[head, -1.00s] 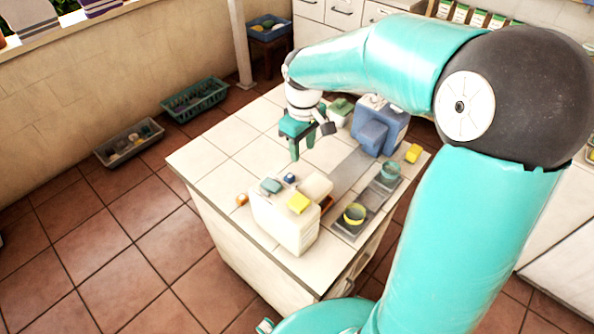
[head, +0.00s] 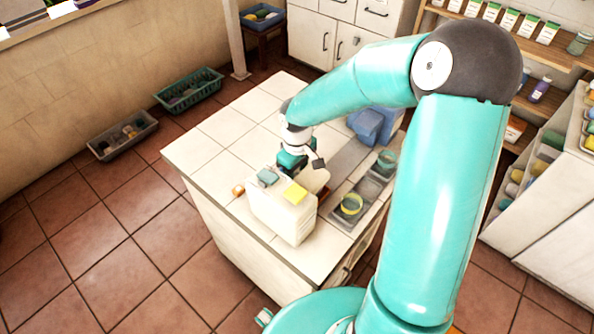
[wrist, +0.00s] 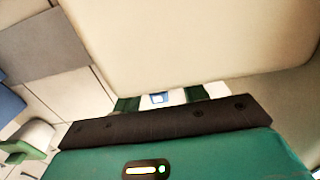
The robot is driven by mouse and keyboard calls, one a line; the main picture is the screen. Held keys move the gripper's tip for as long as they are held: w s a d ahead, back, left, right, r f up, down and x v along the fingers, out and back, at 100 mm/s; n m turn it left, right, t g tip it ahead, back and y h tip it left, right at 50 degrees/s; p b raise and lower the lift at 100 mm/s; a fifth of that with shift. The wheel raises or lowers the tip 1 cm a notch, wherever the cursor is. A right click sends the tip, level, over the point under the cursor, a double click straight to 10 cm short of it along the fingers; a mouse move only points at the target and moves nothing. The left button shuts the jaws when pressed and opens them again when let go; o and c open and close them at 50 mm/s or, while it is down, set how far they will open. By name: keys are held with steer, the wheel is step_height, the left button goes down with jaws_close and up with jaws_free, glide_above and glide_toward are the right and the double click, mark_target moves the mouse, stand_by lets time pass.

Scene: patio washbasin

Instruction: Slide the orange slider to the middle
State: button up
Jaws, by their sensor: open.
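A large cream surface fills the top of that view, close to the fingers.
A blue container (head: 368,125) stands behind. The counter's left side is clear.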

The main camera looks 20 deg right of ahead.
jaws_close()
steer(key=w+d, duration=0.2)
steer(key=d, duration=0.1)
steer(key=w+d, duration=0.2)
steer(key=d, duration=0.1)
steer(key=w+d, duration=0.2)
steer(key=d, duration=0.1)
steer(key=shift+w+d, duration=0.1)
jaws_free()
steer(key=shift+r, duration=0.1)
step_height(320, 180, up, 14)
stand_by(0.4)
stand_by(0.3)
